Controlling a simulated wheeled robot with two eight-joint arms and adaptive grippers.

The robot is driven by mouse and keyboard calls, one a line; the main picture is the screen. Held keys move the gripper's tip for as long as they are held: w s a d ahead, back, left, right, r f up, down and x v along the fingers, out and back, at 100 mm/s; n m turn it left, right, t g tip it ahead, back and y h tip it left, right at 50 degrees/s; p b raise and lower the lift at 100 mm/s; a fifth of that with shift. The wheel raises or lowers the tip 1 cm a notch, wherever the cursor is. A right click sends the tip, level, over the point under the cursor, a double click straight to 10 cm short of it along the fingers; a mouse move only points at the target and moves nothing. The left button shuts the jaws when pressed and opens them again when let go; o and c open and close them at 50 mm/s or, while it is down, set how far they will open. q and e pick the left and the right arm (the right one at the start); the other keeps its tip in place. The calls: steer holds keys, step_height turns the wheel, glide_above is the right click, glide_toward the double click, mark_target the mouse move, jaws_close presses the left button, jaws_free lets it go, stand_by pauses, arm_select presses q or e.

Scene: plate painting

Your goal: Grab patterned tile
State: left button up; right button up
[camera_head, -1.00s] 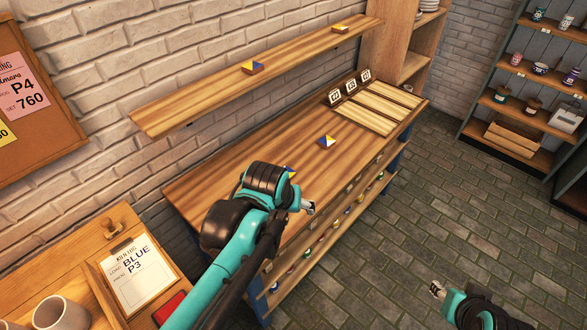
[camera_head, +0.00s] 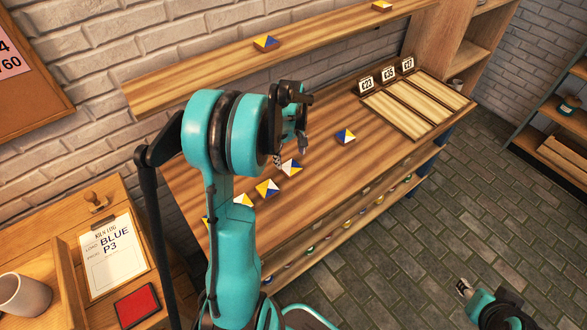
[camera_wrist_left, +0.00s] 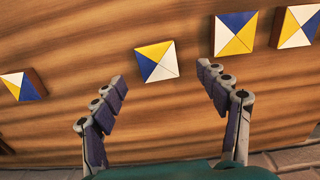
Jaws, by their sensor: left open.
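Patterned tiles in blue, yellow and white triangles lie on the wooden bench. One tile (camera_head: 291,168) lies just below my left gripper (camera_head: 290,152) in the head view. In the left wrist view, the open, empty fingers of my left gripper (camera_wrist_left: 162,76) point at a tile (camera_wrist_left: 156,61), which lies just beyond and between the fingertips. Another tile (camera_wrist_left: 235,33) is to its right, and one (camera_wrist_left: 24,85) lies apart at the left. My arm partly hides the tiles nearest it in the head view. My right gripper (camera_head: 464,288) is at lower right, over the floor, too small to read.
A wall shelf (camera_head: 190,76) above the bench holds a tile (camera_head: 265,42) and another at its far end. Light wooden slats (camera_head: 418,106) with number cards lie at the bench's far end. A clipboard (camera_head: 112,256) and red pad (camera_head: 137,305) are at lower left.

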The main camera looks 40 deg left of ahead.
mark_target(291, 167)
arm_select(q)
steer(key=f, duration=0.1)
steer(key=f+b, duration=0.1)
steer(key=f, duration=0.1)
steer(key=f+b, duration=0.1)
steer(key=shift+w+f, duration=0.25)
steer(key=shift+f, duration=0.15)
steer(key=shift+a+f+b, duration=0.1)
steer(key=shift+f+b, duration=0.25)
steer(key=shift+f, duration=0.1)
steer(key=shift+r, duration=0.1)
steer(key=shift+c, duration=0.6)
steer(key=c, duration=1.2)
